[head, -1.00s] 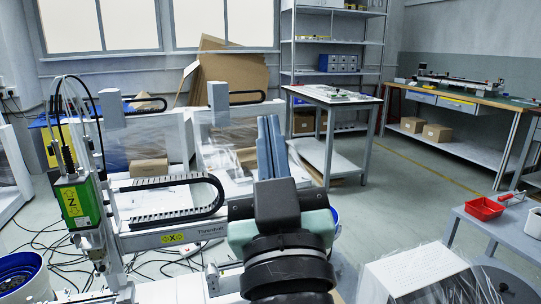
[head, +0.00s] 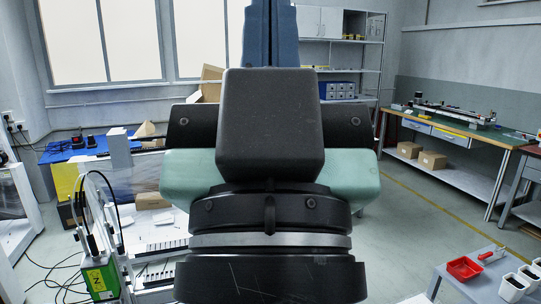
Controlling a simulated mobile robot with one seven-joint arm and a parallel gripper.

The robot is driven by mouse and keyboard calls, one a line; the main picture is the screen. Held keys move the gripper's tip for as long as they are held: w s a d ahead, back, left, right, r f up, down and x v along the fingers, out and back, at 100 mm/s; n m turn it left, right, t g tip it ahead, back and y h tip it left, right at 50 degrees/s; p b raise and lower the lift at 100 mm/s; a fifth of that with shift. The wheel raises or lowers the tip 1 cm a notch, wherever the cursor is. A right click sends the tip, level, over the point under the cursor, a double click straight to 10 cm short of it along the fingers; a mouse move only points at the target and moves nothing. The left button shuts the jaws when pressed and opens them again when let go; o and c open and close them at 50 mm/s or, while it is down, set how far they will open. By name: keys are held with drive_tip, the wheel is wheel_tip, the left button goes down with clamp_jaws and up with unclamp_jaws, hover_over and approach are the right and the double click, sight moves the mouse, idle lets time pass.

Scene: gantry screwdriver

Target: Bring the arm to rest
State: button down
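My gripper (head: 270,28) rises up the middle of the head view, close to the camera. Its two blue fingers stand side by side with no clear gap between them, so it looks shut, and nothing shows in it. The fingertips are cut off by the top edge. The black block, teal housing and dark wrist rings of my arm fill the centre and hide much of the workplace behind. My gripper is well apart from the gantry (head: 103,278) with the green Z unit at lower left.
A small table (head: 443,291) at lower right bears a red tray (head: 464,268), a red-handled tool (head: 491,256) and black-lined white bins (head: 513,284). A long workbench (head: 466,139) stands at the back right. Open floor (head: 415,215) lies between. Shelves (head: 352,55) stand behind.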

wheel_tip(320, 180, up, 15)
drive_tip(key=p, duration=1.2)
